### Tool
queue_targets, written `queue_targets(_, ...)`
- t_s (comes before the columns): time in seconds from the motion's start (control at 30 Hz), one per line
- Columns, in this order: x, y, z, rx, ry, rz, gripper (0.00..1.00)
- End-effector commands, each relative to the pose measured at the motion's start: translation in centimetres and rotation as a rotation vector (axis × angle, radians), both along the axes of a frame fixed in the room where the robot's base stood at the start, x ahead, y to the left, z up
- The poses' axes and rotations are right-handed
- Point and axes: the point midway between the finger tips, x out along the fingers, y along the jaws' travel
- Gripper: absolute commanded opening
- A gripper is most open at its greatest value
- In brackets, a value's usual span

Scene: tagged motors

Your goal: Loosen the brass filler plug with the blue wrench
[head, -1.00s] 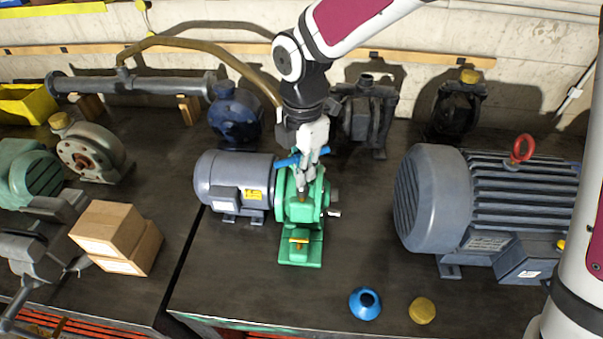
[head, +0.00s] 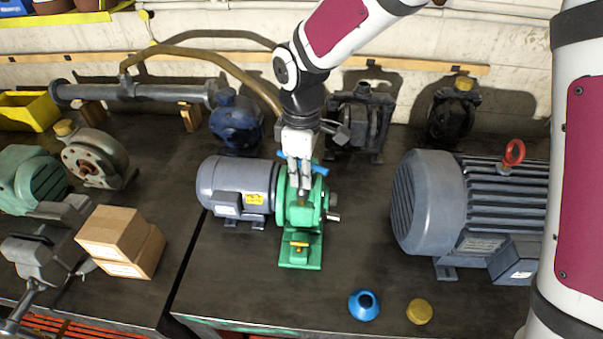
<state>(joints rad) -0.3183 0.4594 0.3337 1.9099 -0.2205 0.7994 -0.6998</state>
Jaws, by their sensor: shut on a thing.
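The green pump (head: 302,215) stands on the dark bench, coupled to a grey motor. My gripper (head: 299,183) is above the top of the pump, pointing down. It is shut on the blue wrench (head: 318,169), whose blue ends show on both sides of the fingers. The wrench's lower end and the brass filler plug are hidden behind the fingers and the pump top, so I cannot tell whether wrench and plug touch. A small brass-coloured part (head: 299,245) shows low on the front of the pump's base.
A grey motor (head: 236,186) is left of the pump and a large motor (head: 430,200) is right. A blue funnel (head: 364,305) and a yellow cap (head: 419,311) lie in front. Cardboard boxes (head: 113,232) sit left.

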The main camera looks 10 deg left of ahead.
Motion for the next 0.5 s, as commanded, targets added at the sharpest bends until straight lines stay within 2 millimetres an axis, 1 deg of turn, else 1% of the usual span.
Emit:
queue_targets(0.07,-0.11,0.05,0.06,0.000,0.000,-0.065,0.00)
queue_targets(0.27,-0.07,0.03,0.05,0.000,0.000,-0.173,0.00)
queue_targets(0.5,-0.26,0.08,0.16,0.001,0.000,-0.522,0.00)
